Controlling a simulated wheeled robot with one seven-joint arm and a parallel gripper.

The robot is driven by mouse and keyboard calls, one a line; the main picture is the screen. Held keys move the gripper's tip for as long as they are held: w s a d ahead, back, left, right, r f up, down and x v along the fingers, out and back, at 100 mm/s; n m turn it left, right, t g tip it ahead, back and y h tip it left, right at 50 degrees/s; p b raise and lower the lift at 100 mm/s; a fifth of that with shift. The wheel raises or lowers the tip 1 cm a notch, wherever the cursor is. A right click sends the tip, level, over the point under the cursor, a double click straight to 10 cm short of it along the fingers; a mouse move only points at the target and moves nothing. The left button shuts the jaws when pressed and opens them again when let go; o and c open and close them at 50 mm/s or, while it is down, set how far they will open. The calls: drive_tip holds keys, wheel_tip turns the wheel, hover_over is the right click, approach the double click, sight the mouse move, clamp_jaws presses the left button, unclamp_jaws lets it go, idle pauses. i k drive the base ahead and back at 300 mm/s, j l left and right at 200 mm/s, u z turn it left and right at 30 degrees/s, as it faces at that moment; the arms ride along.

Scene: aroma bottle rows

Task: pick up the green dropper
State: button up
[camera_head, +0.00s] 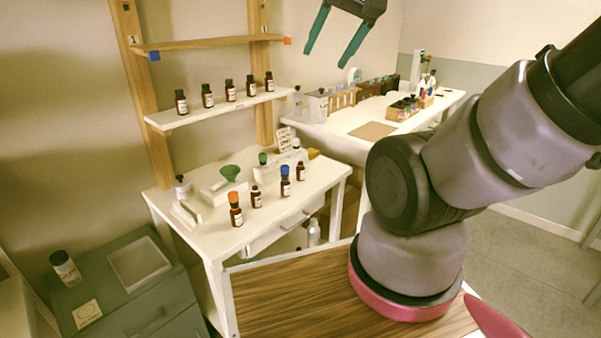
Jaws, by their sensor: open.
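The green dropper (263,158) shows as a green bulb at the back of the white work table. What holds it below is small and hard to make out. My gripper (328,58) is at the top of the view with its two teal fingers apart and nothing between them. It is in the air, well above and to the right of the green dropper in the picture, and not touching anything.
On the white table (212,252) stand brown bottles with an orange dropper (234,198) and a blue dropper (285,171), plus a green funnel (230,173). Several brown bottles stand on the shelf (222,108) above. A grey cabinet (140,305) is at lower left.

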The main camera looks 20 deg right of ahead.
sight(262, 157)
drive_tip(key=i+l+z, duration=0.1)
drive_tip(key=i+l, duration=0.5)
drive_tip(key=i, duration=0.2)
drive_tip(key=l+z, duration=0.05)
